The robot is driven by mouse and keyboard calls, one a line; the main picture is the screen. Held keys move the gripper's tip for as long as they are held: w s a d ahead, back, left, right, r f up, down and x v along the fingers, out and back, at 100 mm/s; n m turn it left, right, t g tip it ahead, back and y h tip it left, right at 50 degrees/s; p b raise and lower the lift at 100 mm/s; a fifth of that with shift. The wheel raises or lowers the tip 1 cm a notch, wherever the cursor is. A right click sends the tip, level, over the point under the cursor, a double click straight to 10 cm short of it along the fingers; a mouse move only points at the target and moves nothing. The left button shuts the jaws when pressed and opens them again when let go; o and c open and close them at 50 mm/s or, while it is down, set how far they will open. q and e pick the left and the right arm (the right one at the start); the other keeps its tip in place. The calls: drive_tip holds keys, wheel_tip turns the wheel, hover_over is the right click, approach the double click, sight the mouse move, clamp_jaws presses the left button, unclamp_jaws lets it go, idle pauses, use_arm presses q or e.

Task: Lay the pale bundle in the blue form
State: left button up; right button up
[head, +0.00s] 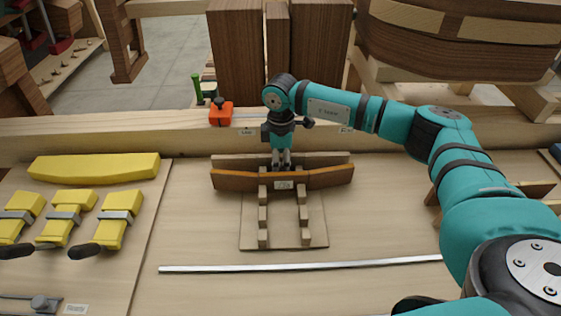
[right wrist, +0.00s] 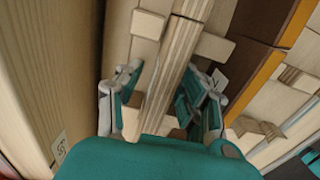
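The pale bundle (head: 333,159) stands on edge in a slotted wooden rack (head: 283,238), behind a brown bundle (head: 230,180). In the right wrist view the pale bundle's striped edge (right wrist: 170,75) runs between my right gripper's fingers (right wrist: 160,98). My right gripper (head: 281,160) points down at the rack's middle. Its fingers straddle the pale bundle and look apart, with a gap on at least one side. No form is clearly seen as blue; a dark blue piece (head: 556,152) shows at the far right edge, cut off. My left gripper is not in view.
Yellow clamps (head: 70,219) and a long yellow block (head: 95,167) lie at left. A metal strip (head: 230,268) lies in front of the rack. An orange tool (head: 221,114) sits on the back rail. My right arm covers much of the right side.

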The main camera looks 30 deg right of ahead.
drive_tip(key=shift+r, duration=0.1)
drive_tip(key=shift+r+b, duration=0.3)
drive_tip(key=shift+r, duration=0.05)
drive_tip(key=r+b, duration=0.2)
drive_tip(key=r, duration=0.1)
drive_tip(key=r+b, duration=0.1)
drive_tip(key=r, duration=0.1)
drive_tip(key=shift+s+d, duration=0.2)
drive_tip(key=shift+s, duration=0.2)
wheel_tip(320, 180, up, 12)
drive_tip(key=b, duration=0.2)
drive_tip(key=shift+s, duration=0.15)
